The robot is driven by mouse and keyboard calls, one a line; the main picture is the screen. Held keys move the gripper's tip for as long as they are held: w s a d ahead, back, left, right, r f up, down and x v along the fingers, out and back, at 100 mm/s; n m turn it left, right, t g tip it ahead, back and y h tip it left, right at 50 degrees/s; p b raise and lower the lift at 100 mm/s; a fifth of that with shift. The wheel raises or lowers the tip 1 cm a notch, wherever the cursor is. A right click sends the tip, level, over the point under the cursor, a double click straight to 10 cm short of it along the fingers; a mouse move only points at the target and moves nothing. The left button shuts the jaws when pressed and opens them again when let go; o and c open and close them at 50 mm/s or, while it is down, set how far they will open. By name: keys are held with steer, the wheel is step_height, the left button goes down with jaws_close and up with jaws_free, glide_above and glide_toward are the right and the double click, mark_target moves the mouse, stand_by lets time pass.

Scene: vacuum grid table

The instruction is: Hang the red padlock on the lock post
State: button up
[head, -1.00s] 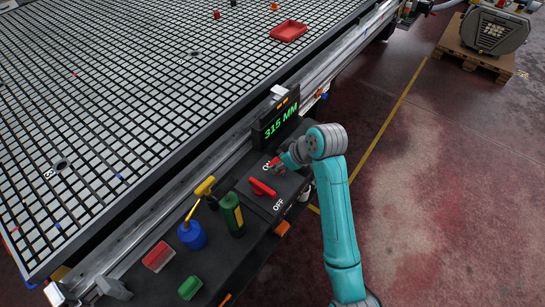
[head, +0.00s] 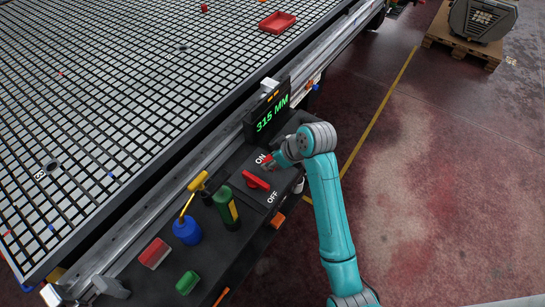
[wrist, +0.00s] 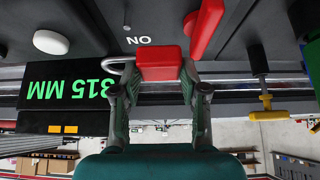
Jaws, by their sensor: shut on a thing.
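My gripper (wrist: 158,92) is shut on the red padlock (wrist: 158,62). In the wrist view its red body sits between the fingertips, and its grey shackle (wrist: 122,66) points left. In the head view my gripper (head: 271,163) is beside the ON label, with a little red of the padlock (head: 267,158) showing. Whether the padlock touches the panel, I cannot tell. A white rounded knob (wrist: 50,42) stands left of the padlock in the wrist view, apart from it. I cannot tell whether it is the lock post.
The red switch handle (head: 256,180) is close to my gripper. The 315 MM display (head: 272,113) stands behind. A green bottle (head: 227,208), blue oil can (head: 187,230), red-and-white block (head: 154,253) and green block (head: 188,283) are on the shelf. A red tray (head: 277,22) lies on the grid table.

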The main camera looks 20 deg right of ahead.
mark_target(268, 174)
steer(key=shift+f, duration=3.25)
steer(key=shift+f, duration=0.1)
steer(key=o, duration=1.3)
steer(key=shift+d, duration=0.1)
steer(key=shift+s+r, duration=0.1)
steer(key=shift+r, duration=0.25)
steer(key=v, duration=1.1)
steer(key=shift+s+d+r, duration=0.1)
steer(key=shift+d, duration=0.05)
